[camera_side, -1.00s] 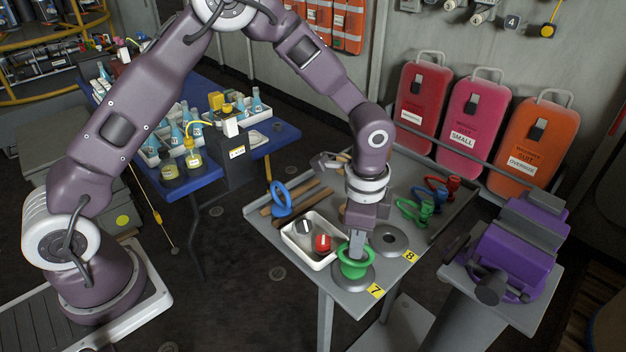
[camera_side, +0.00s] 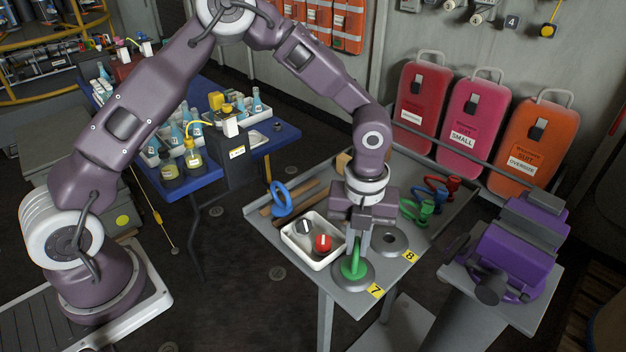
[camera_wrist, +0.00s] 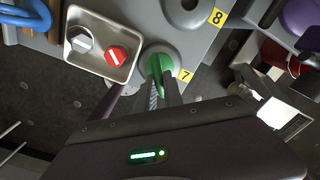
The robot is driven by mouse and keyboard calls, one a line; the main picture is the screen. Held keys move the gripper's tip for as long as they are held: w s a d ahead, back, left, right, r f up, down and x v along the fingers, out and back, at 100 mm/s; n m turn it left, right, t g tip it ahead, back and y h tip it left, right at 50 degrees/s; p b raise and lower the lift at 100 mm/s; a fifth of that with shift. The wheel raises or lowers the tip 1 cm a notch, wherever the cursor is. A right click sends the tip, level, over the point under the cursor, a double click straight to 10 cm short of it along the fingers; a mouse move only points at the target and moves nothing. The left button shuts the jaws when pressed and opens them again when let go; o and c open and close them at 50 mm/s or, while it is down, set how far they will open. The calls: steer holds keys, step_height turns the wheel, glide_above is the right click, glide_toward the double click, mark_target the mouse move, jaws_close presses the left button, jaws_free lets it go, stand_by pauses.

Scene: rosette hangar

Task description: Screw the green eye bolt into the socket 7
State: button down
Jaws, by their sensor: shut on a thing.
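The green eye bolt (camera_side: 354,262) stands upright at socket 7 (camera_side: 352,278), the round grey disc beside the yellow label 7 (camera_side: 375,290). My gripper (camera_side: 357,246) points down from above and is shut on the ring of the bolt. In the wrist view the green ring (camera_wrist: 158,64) shows between the fingers, over the grey disc (camera_wrist: 176,53). The bolt's lower end is hidden, so how deep it sits cannot be told.
An empty socket (camera_side: 390,240) with label 8 lies behind. A white tray (camera_side: 302,262) with a red and a grey knob is close on the left. A blue eye bolt (camera_side: 281,198), other green and red ones (camera_side: 440,190), and a purple vise (camera_side: 512,255) stand around.

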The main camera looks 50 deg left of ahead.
steer(key=m, duration=0.7)
steer(key=shift+a+f, duration=0.1)
steer(key=m, duration=0.4)
steer(key=shift+m, duration=0.4)
steer(key=c, duration=1.4)
jaws_free()
